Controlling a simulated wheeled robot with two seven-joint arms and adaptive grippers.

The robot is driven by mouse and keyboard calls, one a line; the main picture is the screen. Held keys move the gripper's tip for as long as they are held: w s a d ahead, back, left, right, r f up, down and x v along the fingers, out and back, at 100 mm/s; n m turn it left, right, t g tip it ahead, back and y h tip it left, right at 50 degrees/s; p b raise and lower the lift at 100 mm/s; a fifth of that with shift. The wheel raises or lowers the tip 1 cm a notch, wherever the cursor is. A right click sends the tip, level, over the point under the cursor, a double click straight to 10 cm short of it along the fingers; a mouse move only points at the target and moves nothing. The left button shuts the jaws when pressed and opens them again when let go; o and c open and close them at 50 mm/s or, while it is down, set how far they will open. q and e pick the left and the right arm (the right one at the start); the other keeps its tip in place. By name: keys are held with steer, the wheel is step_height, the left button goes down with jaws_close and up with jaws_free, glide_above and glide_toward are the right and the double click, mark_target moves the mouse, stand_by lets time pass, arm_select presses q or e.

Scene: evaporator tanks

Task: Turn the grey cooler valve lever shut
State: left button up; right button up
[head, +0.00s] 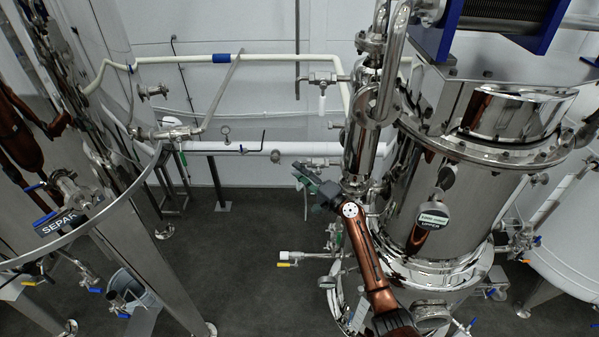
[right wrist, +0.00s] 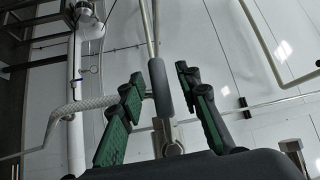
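The cooler valve lever, a thin metal rod with a dark grey sleeve (right wrist: 158,86), stands between the fingers of my right gripper in the right wrist view. Its lower end meets a shiny metal fitting (right wrist: 168,138). My right gripper (right wrist: 160,98) has green-padded fingers, spread apart, with a visible gap on each side of the sleeve. In the head view the right gripper (head: 312,183) is beside the upright steel pipework left of the large tank. There the lever is hard to make out behind and around the fingers. My left gripper is not in view.
A large shiny tank (head: 410,210) stands right of my right arm. Steel pipework (head: 362,150) rises close to the gripper. A white horizontal pipe (head: 250,147) runs behind it. A yellow-handled valve (head: 288,263) sits lower left. Open grey floor (head: 235,270) lies to the left.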

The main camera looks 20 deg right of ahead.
jaws_close()
stand_by(0.3)
stand_by(0.4)
